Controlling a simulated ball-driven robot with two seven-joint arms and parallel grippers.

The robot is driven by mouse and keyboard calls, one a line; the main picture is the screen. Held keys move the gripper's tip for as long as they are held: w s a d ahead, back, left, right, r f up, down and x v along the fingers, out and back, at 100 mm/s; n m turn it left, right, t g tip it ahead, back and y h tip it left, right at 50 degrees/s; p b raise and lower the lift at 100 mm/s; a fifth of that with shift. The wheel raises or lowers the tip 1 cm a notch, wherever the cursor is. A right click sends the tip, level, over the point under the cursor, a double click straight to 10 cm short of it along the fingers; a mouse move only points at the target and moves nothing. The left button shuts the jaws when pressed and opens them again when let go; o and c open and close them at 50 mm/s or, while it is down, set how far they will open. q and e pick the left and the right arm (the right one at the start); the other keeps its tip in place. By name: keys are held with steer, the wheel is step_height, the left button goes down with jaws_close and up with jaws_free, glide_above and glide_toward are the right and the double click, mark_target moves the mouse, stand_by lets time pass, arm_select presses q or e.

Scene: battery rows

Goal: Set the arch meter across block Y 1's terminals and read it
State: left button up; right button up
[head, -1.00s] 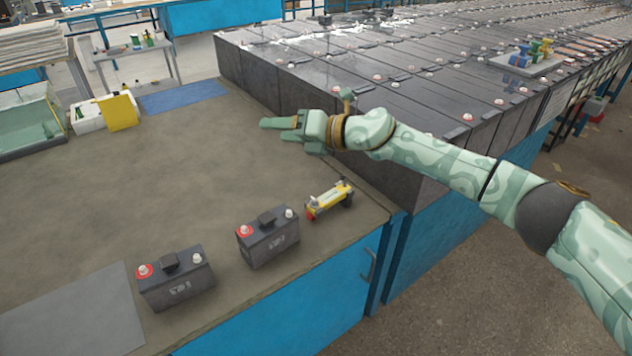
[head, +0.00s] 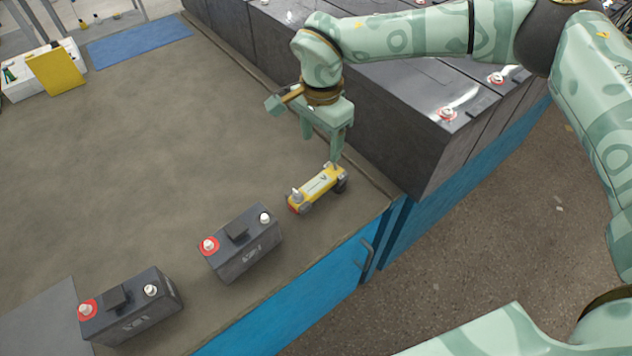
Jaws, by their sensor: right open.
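The arch meter (head: 321,186) is a small yellow device with dark and grey ends. It lies on the bench top near the right corner. My right gripper (head: 324,142) points down just above and behind it, open and empty, with one fingertip close to the meter's far end. Two dark battery blocks stand upright on the bench to the left of the meter, a nearer-to-meter block (head: 243,245) and a front-left block (head: 132,308). Each has a red-ringed terminal and a pale terminal on top. Their labels are too small to read. My left gripper is out of view.
A long row of large dark cells (head: 400,120) stands behind and right of the bench. A grey mat (head: 40,325) is at front left. The bench middle is clear.

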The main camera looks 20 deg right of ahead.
mark_target(318, 183)
steer(key=f+b, duration=0.1)
steer(key=f, duration=0.4)
steer(key=f+b, duration=0.2)
steer(key=f, duration=0.4)
steer(key=shift+w+a, duration=0.1)
steer(key=shift+w, duration=0.1)
steer(key=f, duration=0.1)
steer(key=f+b, duration=0.1)
steer(key=f, duration=0.1)
steer(key=f+b, duration=0.1)
steer(key=shift+s+a+f, duration=0.25)
steer(key=shift+s+f, duration=0.05)
steer(key=shift+f, duration=0.4)
steer(key=shift+r, duration=0.15)
steer(key=c, duration=1.3)
